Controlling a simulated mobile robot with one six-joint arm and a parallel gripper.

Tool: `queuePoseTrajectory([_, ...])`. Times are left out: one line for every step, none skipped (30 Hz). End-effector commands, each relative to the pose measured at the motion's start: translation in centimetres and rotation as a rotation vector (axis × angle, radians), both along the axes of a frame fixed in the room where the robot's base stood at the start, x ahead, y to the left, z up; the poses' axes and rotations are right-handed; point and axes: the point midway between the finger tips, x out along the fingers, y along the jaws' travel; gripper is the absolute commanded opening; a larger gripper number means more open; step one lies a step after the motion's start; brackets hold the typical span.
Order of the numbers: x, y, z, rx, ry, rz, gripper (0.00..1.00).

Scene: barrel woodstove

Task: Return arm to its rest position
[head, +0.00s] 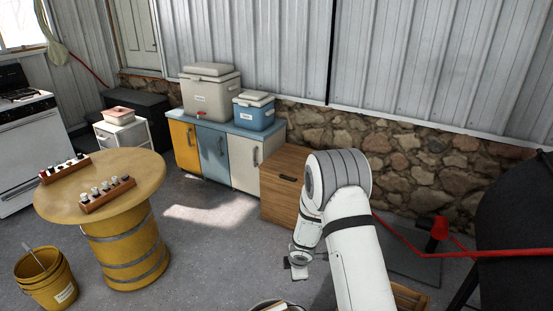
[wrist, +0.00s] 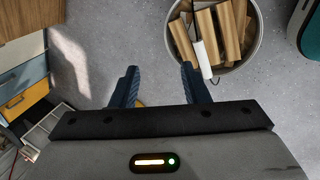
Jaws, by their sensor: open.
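My white arm rises from the bottom right of the head view and bends over, with its gripper (head: 298,266) hanging low, left of the bend. In the wrist view my gripper (wrist: 158,72) shows two dark blue fingers spread apart with only grey floor between them. It is open and holds nothing. The fingertips are pointed down toward the floor, just left of a metal tub of split wood (wrist: 172,50).
A wooden box (head: 284,185) stands behind my arm by the stone wall. A red hose or bar (head: 480,253) crosses at right, near a dark barrel stove (head: 515,220). A round barrel table (head: 100,185) and yellow bucket (head: 47,280) stand left. Floor between is clear.

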Motion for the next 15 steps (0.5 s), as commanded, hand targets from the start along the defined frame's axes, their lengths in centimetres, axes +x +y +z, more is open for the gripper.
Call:
queuePoseTrajectory([0.4, -1.1, 3.0, -0.006, -0.027, -0.076, 0.41])
queuePoseTrajectory([0.4, -1.7, 4.5, -0.009, -0.038, -0.124, 0.41])
queuePoseTrajectory([0.3, -2.5, 6.5, -0.012, -0.051, -0.187, 0.41])
queuePoseTrajectory([0.2, -3.1, 8.0, -0.012, -0.061, -0.236, 0.41])
queuePoseTrajectory([0.0, -3.8, 9.4, -0.013, -0.070, -0.282, 0.41])
queuePoseTrajectory([-0.5, -4.6, 11.3, -0.012, -0.080, -0.345, 0.41])
queuePoseTrajectory([-0.8, -5.2, 12.6, -0.010, -0.088, -0.394, 0.41])
queuePoseTrajectory([-1.3, -5.8, 13.9, -0.007, -0.093, -0.441, 0.41])
queuePoseTrajectory([-1.9, -6.5, 15.7, -0.003, -0.102, -0.502, 0.41])
queuePoseTrajectory([-2.6, -7.0, 17.0, 0.003, -0.106, -0.549, 0.41])
queuePoseTrajectory([-3.2, -7.5, 18.2, 0.008, -0.110, -0.595, 0.41])
queuePoseTrajectory([-4.2, -8.1, 19.7, 0.017, -0.113, -0.656, 0.41])
queuePoseTrajectory([-4.9, -8.6, 20.8, 0.025, -0.116, -0.702, 0.41])
queuePoseTrajectory([-5.7, -9.0, 21.9, 0.034, -0.117, -0.748, 0.41])
queuePoseTrajectory([-6.8, -9.5, 23.3, 0.047, -0.118, -0.807, 0.41])
